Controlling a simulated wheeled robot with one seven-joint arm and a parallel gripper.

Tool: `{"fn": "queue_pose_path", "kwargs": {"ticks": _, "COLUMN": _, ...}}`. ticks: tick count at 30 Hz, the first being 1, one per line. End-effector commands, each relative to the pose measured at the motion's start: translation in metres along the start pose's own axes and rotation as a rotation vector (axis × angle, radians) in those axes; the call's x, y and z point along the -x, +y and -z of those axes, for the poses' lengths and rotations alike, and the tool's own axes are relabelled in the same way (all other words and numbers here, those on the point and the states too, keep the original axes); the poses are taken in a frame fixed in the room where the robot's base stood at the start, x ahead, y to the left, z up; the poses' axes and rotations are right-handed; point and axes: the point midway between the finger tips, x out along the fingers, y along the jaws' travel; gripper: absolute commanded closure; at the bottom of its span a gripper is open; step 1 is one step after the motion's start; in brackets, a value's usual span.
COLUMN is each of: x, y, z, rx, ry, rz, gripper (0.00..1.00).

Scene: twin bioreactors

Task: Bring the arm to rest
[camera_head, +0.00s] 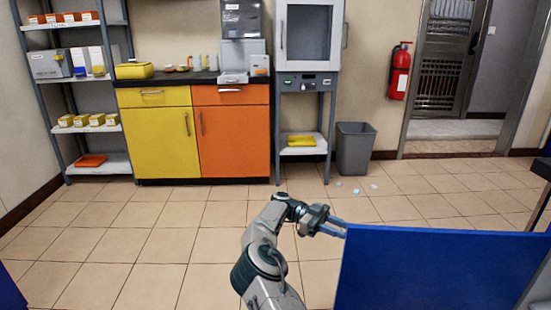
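My arm rises from the bottom middle of the head view and bends to the right at the wrist. My gripper (333,228) is at its end, pointing right, beside the upper left corner of a blue panel (440,268). I cannot tell whether it touches the panel. Its two fingers look a little apart, with nothing visible between them.
Open tiled floor (150,235) lies to the left and ahead. At the back stand a shelf rack (98,162), a yellow and orange cabinet (232,143), a glass-fronted unit (309,80), a grey bin (354,150) and a fire extinguisher (399,72). Small pale scraps (356,191) lie near the bin.

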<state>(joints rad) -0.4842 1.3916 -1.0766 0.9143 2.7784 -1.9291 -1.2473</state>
Motion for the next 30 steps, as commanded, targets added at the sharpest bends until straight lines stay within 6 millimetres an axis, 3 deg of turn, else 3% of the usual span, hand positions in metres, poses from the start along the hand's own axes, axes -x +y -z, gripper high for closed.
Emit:
{"fn": "queue_pose_path", "kwargs": {"ticks": 1, "x": -0.013, "y": -0.014, "z": 0.032, "rx": -0.026, "ry": -0.007, "rz": 0.025, "gripper": 0.7}}
{"fn": "queue_pose_path", "kwargs": {"ticks": 6, "x": -0.062, "y": -0.072, "z": 0.121, "rx": -0.122, "ry": -0.011, "rz": 0.207, "gripper": 0.7}}
{"fn": "queue_pose_path", "kwargs": {"ticks": 12, "x": -0.102, "y": -0.13, "z": 0.206, "rx": -0.179, "ry": -0.06, "rz": 0.484, "gripper": 0.7}}
{"fn": "queue_pose_path", "kwargs": {"ticks": 16, "x": -0.114, "y": -0.158, "z": 0.25, "rx": -0.188, "ry": -0.13, "rz": 0.686, "gripper": 0.7}}
{"fn": "queue_pose_path", "kwargs": {"ticks": 23, "x": -0.099, "y": -0.177, "z": 0.311, "rx": -0.15, "ry": -0.32, "rz": 1.073, "gripper": 0.7}}
{"fn": "queue_pose_path", "kwargs": {"ticks": 26, "x": -0.081, "y": -0.169, "z": 0.333, "rx": -0.111, "ry": -0.423, "rz": 1.245, "gripper": 0.7}}
{"fn": "queue_pose_path", "kwargs": {"ticks": 30, "x": -0.051, "y": -0.138, "z": 0.362, "rx": -0.021, "ry": -0.574, "rz": 1.48, "gripper": 0.7}}
